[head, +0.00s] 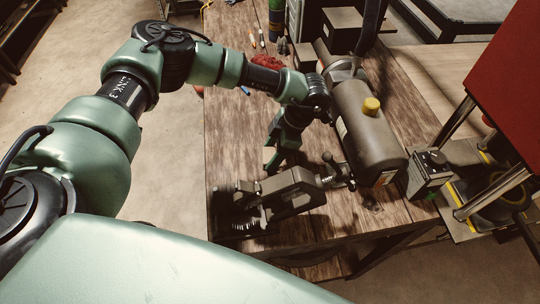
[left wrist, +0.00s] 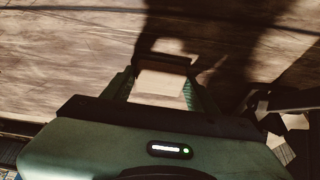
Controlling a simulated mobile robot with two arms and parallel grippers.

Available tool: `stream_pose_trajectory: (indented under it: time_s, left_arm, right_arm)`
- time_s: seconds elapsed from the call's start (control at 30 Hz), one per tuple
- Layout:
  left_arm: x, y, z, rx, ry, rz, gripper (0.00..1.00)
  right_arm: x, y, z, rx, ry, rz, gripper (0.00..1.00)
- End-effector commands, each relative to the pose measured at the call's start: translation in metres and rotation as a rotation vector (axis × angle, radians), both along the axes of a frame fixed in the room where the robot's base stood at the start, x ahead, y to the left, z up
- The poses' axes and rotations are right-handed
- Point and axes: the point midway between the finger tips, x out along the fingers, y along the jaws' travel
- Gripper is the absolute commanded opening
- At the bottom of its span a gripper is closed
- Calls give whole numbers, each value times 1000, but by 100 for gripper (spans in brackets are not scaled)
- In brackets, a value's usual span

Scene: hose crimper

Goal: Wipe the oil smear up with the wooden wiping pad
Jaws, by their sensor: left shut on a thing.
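My left gripper (head: 281,163) points down over the wooden workbench (head: 228,135), just behind the vise. In the left wrist view the gripper (left wrist: 160,92) is shut on the wooden wiping pad (left wrist: 160,86), a pale block with a darker brown far edge between the two green fingers. The pad cannot be made out in the head view. Whether it touches the bench top is hard to tell. I cannot pick out the oil smear for certain; dark patches beyond the pad in the left wrist view look like shadow. My right gripper is not in view.
A dark vise (head: 290,190) stands at the bench's front edge. A grey cylinder machine (head: 366,130) with a yellow cap lies to the right. A red thing (head: 266,62) and small tools lie farther back. Bare planks show left of the gripper.

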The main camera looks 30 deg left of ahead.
Motion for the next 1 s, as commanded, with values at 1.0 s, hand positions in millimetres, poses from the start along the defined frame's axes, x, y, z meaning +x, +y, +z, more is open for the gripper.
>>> stream_pose_trajectory:
  time_s: [1.0]
  left_arm:
    - [0,0,91,-1,-1,0,18]
  right_arm:
    - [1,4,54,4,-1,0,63]
